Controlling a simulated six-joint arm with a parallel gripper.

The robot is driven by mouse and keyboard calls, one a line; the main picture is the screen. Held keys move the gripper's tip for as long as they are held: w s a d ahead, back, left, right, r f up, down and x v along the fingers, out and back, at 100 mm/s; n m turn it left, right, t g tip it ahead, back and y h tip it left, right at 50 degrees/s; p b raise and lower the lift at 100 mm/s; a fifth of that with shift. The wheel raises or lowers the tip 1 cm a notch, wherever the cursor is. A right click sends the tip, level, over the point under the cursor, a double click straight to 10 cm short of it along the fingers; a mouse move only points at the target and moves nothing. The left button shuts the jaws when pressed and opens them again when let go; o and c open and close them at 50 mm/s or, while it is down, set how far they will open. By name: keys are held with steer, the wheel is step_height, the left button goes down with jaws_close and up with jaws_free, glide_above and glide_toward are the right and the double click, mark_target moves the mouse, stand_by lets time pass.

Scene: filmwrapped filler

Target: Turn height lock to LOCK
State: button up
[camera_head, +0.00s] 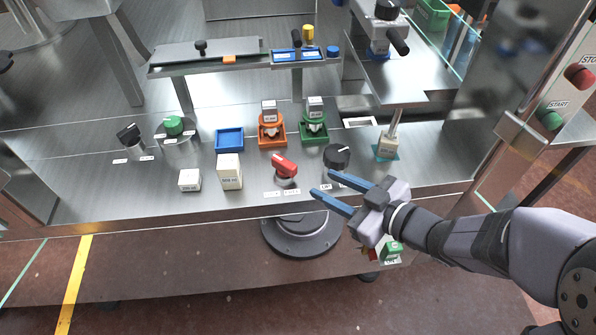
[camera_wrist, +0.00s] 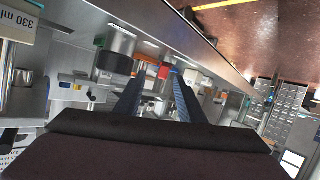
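Several rotary controls stand on the steel counter, and their labels are too small to read, so I cannot tell which is the height lock. A red-handled knob (camera_head: 285,167) has two small labels in front of it. A black round knob (camera_head: 337,156) is to its right. Another black knob (camera_head: 128,134) is at the far left, beside a green knob (camera_head: 173,125). My gripper (camera_head: 322,183) is open and empty, its blue fingers apart near the counter's front edge, right of the red knob and in front of the black round knob. The wrist view also shows the open fingers (camera_wrist: 158,78).
White boxes (camera_head: 230,171) and a blue tray (camera_head: 229,140) stand left of the red knob. Orange (camera_head: 271,140) and green (camera_head: 314,134) holders are behind it. A box marked 330 ml (camera_wrist: 15,27) shows in the wrist view.

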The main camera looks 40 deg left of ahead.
mark_target(295, 168)
steer(key=a+y+b, duration=0.1)
steer(key=a+f+g+y+b, duration=0.1)
steer(key=b, duration=0.1)
steer(key=a+y+b, duration=0.1)
steer(key=shift+s+f+g, duration=0.2)
steer(key=shift+f+g, duration=0.1)
steer(key=shift+g, duration=0.1)
steer(key=shift+w+a+y+b, duration=0.2)
steer(key=shift+y+b, duration=0.1)
steer(key=shift+b, duration=0.1)
steer(key=shift+r+y, duration=0.3)
steer(key=shift+a+p, duration=1)
steer(key=shift+a, duration=2.7)
jaws_close()
